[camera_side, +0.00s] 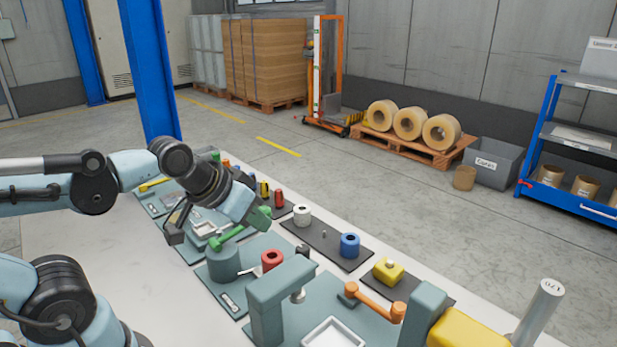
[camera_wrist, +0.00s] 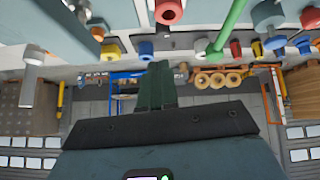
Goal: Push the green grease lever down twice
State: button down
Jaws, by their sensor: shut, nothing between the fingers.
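The green grease lever (camera_side: 227,238) sits on a round teal pump body (camera_side: 222,264) on the bench in the side view. It slopes gently, its right end higher than its left. In the wrist view the lever (camera_wrist: 231,25) is a long green bar at the upper right with a rounded knob at its lower end. My gripper (camera_side: 262,218) is shut and empty, its green fingers just right of the lever's raised end and slightly higher in the picture. In the wrist view my gripper (camera_wrist: 160,68) points to the left of the lever, apart from it.
A red spool (camera_side: 271,260) stands right of the pump body. A teal press frame (camera_side: 281,287) and an orange crank (camera_side: 378,303) are nearer the camera. A dark plate (camera_side: 325,243) behind bears a white spool (camera_side: 301,215) and a blue spool (camera_side: 349,245). The left bench front is bare.

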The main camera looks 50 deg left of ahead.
jog(key=w+a+r+n+t+y, duration=0.2)
jog(key=w+a+r+n+t, duration=0.1)
jog(key=a+r+n, duration=0.4)
jog(key=w+a+n, duration=0.1)
jog(key=a+n, duration=0.1)
jog(key=n, duration=0.1)
jog(key=shift+r, duration=0.2)
jog(key=shift+w+f, duration=0.25)
jog(key=shift+f, duration=1.2)
jog(key=shift+w+f, duration=0.2)
jog(key=shift+f, duration=1.25)
jog(key=shift+w+f, duration=0.25)
jog(key=shift+f, duration=1.2)
jog(key=shift+f, duration=0.2)
jog(key=shift+f, duration=0.25)
